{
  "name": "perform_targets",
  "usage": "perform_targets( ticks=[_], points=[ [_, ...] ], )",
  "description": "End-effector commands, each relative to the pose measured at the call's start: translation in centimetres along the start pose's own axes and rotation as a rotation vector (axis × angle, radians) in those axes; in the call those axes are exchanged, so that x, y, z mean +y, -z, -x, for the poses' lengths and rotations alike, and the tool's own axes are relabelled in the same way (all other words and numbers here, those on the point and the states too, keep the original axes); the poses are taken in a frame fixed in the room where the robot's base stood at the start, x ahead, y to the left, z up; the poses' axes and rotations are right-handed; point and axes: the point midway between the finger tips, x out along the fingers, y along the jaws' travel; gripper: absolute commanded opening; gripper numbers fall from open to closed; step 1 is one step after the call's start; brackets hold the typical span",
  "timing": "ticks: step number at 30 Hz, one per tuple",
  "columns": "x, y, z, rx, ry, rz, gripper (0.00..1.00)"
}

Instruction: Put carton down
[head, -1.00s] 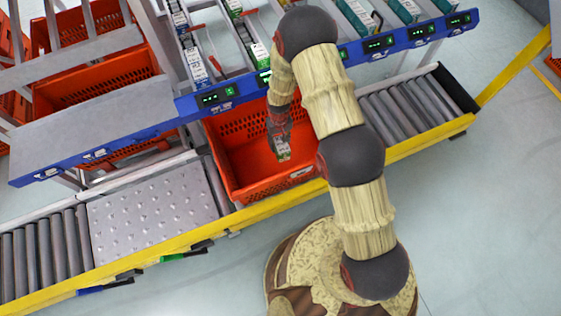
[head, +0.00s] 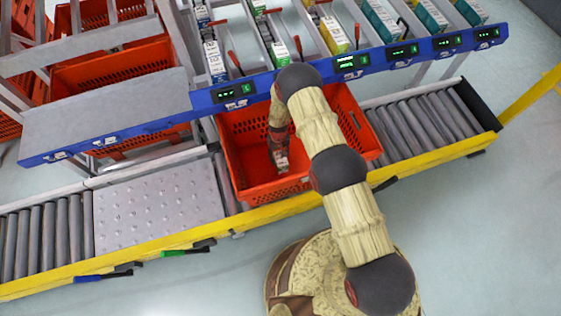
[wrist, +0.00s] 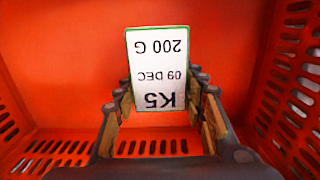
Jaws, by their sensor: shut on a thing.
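My gripper (head: 279,152) reaches down inside the orange tote (head: 240,178) on the conveyor. It is shut on a small carton (head: 281,161), which shows as a white label end at the fingertips. In the wrist view, the carton (wrist: 157,68) has a white face with a green edge and upside-down print reading "K5", "09 DEC" and "200 G". The fingers (wrist: 160,105) flank its sides. The tote's red-orange floor and slotted walls (wrist: 295,75) surround it. I cannot tell whether the carton touches the floor. No other item shows in the tote.
A blue-edged shelf rail (head: 345,66) with lit displays runs above the tote's far side, with cartons (head: 335,35) in lanes behind. Rollers (head: 420,118) lie to the right and a studded metal plate (head: 160,205) to the left. A yellow rail (head: 200,233) borders the front.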

Motion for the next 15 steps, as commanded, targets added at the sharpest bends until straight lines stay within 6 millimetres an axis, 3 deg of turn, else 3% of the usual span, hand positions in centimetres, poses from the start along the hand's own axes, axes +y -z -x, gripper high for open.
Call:
perform_targets(
  ticks=[10, 15],
  points=[
    [0.0, 0.1, -3.8, 0.0, 0.0, 0.0, 0.08],
    [0.0, 0.2, -3.8, 0.002, 0.0, 0.0, 0.08]
  ],
)
